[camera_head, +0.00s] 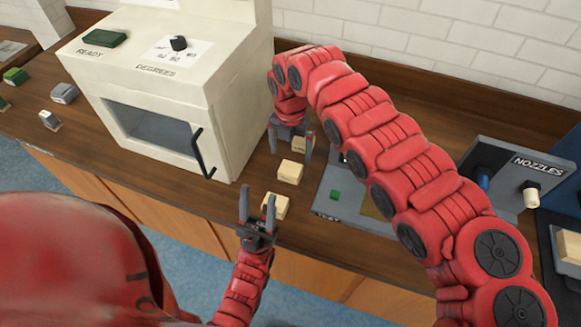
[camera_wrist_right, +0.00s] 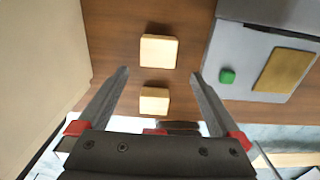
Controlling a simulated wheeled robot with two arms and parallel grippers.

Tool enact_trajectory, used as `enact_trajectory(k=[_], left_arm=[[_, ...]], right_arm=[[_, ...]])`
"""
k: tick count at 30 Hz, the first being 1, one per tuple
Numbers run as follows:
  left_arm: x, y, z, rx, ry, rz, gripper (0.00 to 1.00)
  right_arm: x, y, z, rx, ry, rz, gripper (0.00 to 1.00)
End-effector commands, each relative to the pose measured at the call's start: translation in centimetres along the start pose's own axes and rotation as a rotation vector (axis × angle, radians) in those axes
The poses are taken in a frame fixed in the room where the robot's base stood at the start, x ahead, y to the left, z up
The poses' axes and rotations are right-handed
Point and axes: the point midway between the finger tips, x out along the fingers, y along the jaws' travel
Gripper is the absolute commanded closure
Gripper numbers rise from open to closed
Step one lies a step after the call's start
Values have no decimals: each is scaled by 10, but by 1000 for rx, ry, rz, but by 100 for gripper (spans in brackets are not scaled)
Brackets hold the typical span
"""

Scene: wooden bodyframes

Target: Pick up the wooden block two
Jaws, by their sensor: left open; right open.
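Three pale wooden blocks stand in a row on the counter: a back block (camera_head: 299,145), a middle block (camera_head: 290,172) and a front block (camera_head: 276,206). I see no marking telling which is block two. My right gripper (camera_head: 290,153) is open and points down by the back block, which it partly hides. In the right wrist view its open fingers (camera_wrist_right: 160,73) have nothing between their tips; one block (camera_wrist_right: 158,50) lies beyond them and another (camera_wrist_right: 154,101) lower, between the fingers. My left gripper (camera_head: 257,200) is open and empty, overlapping the front block's left side; contact is unclear.
A cream oven (camera_head: 200,85) with a dark handle stands left of the blocks. A grey panel (camera_head: 322,205) with a green square lies to their right. A nozzle stand (camera_head: 515,170) is farther right. A brick wall closes the back.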

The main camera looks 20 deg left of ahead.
Motion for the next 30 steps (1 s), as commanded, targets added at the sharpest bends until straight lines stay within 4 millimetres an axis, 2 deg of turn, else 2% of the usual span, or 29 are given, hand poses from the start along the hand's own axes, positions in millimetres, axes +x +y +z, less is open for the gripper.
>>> enact_trajectory(k=[1, 6, 13, 18, 21, 25, 30], left_arm=[[10, 0, -2, 0, 0, 0, 50], [17, -1, -3, 0, 0, 0, 50], [26, -1, -4, 0, 0, 0, 50], [40, -2, -7, 0, 0, 0, 50], [42, -2, -7, 0, 0, 0, 50], [43, -2, -7, 0, 0, 0, 50], [43, -2, -7, 0, 0, 0, 50]], right_arm=[[6, 0, -1, 0, 3, -1, 0], [33, 1, 0, 0, 0, -1, 0], [48, 3, 0, -2, 0, 2, 0], [70, 4, 2, -1, 1, 2, 0], [84, 5, 3, -1, 0, 5, 0], [92, 3, 4, 0, -2, 2, 0], [94, 2, 5, 1, -3, 2, 0]])
